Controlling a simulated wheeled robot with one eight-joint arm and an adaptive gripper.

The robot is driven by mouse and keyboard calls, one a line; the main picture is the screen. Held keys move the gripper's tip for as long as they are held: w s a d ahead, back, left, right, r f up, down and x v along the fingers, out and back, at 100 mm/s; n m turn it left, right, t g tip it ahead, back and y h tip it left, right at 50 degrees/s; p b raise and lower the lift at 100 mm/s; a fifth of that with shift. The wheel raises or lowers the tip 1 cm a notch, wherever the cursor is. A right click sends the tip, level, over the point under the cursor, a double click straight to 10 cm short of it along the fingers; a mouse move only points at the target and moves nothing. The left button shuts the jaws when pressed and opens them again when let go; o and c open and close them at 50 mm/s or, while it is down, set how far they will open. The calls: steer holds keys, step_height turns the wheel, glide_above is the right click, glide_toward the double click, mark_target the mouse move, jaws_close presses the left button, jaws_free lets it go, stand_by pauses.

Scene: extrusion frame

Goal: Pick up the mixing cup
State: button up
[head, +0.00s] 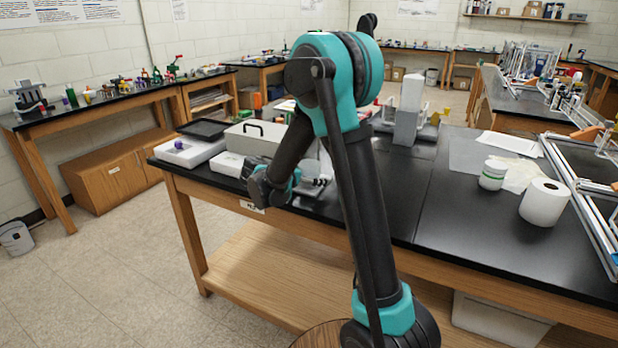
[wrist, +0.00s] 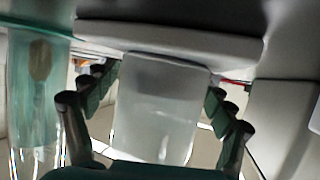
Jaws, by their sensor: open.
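A frosted, translucent cup-like vessel (wrist: 155,115), which looks like the mixing cup, fills the middle of the wrist view. My gripper (wrist: 163,86) is open, with one dark green-padded finger on each side of it. Gaps show between the fingers and its walls, so I see no firm contact.
A teal translucent cylinder (wrist: 35,85) stands close left in the wrist view. On the black bench are a grey case (head: 252,138), a white box (head: 188,152), a lidded jar (head: 493,175) and a paper roll (head: 545,203). The bench middle (head: 400,190) is clear.

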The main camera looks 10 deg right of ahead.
steer(key=shift+c, duration=0.6)
steer(key=c, duration=1)
steer(key=shift+r, duration=0.25)
steer(key=shift+c, duration=0.3)
